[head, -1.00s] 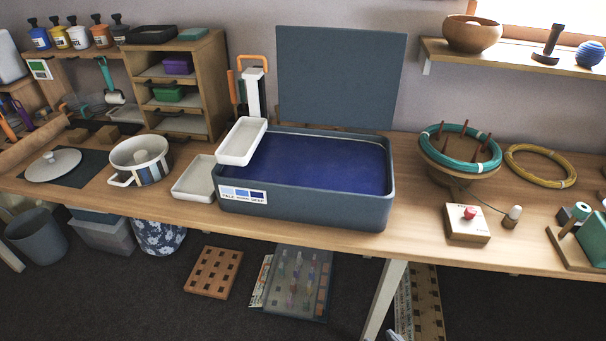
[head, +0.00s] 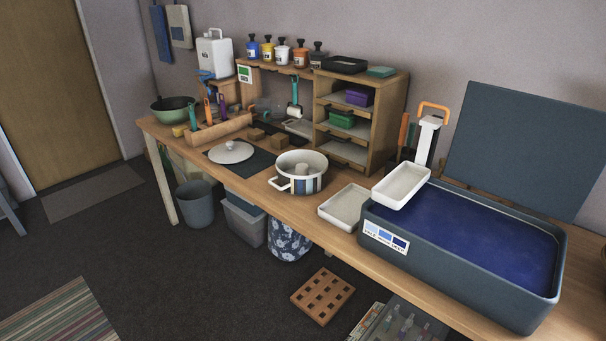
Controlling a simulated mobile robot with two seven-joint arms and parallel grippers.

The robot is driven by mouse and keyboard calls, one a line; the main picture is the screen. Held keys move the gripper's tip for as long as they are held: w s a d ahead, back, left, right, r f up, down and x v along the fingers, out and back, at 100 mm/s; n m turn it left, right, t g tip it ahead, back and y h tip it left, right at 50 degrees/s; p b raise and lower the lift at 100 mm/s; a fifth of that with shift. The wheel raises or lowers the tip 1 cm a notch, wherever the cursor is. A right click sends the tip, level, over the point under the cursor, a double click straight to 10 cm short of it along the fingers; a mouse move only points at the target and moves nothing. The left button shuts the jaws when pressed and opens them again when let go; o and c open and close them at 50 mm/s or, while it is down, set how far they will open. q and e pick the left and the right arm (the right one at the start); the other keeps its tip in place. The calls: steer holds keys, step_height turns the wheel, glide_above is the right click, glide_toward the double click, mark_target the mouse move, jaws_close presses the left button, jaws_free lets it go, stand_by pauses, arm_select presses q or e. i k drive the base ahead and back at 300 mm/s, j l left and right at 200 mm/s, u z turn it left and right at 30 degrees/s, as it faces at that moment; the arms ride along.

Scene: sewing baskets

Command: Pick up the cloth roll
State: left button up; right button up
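A rounded thing with a dark blue and white floral pattern (head: 289,241) stands on the floor under the workbench. Its top is hidden by the bench edge, and I cannot tell whether it is a cloth roll or a covered bin. No other thing in view is clearly a cloth roll. Neither of my grippers is in view.
The wooden workbench (head: 251,186) holds a white pot (head: 313,180), a lid (head: 231,152), a white tray (head: 345,210) and a large blue-filled basin (head: 400,257). Underneath are a grey bin (head: 196,204) and a clear box (head: 243,222). The floor at left is open, with a striped rug (head: 62,314).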

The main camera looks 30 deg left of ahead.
mark_target(301, 169)
steer(key=i+j+u, duration=0.1)
steer(key=j, duration=0.35)
steer(key=i+j, duration=0.25)
steer(key=j, duration=0.15)
steer(key=i+j+u, duration=0.15)
steer(key=j, duration=0.25)
steer(key=i+j, duration=0.05)
